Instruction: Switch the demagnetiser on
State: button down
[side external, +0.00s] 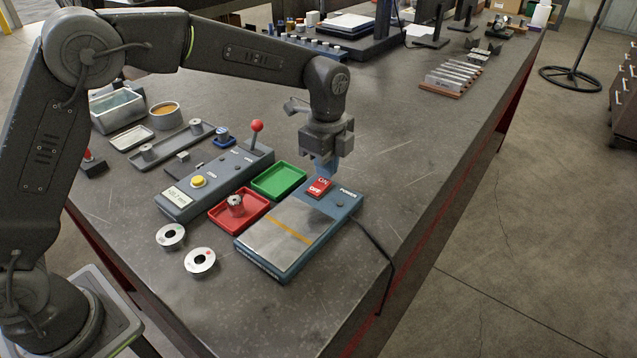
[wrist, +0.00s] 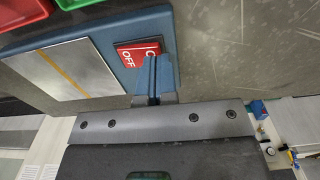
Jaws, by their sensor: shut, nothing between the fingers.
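The demagnetiser (side external: 282,240) is a blue-grey box with a bare metal plate and an orange stripe across it, near the table's front right. Its red rocker switch (side external: 319,187), marked ON and OFF, sits at the far end of its top. In the wrist view the switch (wrist: 137,53) lies just beyond my fingertips, which cover part of its ON lettering. My gripper (side external: 325,172) is shut and empty, pointing down over the switch end. In the wrist view its blue fingers (wrist: 154,75) are together. I cannot tell whether they touch the switch.
A green tray (side external: 300,183) and a red tray (side external: 264,217) holding a metal part stand left of the demagnetiser. A control box (side external: 170,203) with a yellow button and red-knobbed lever stands behind them. A black cable (side external: 385,246) runs off the right side.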

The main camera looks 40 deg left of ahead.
jog(key=shift+f, duration=0.65)
jog(key=shift+r, duration=3.55)
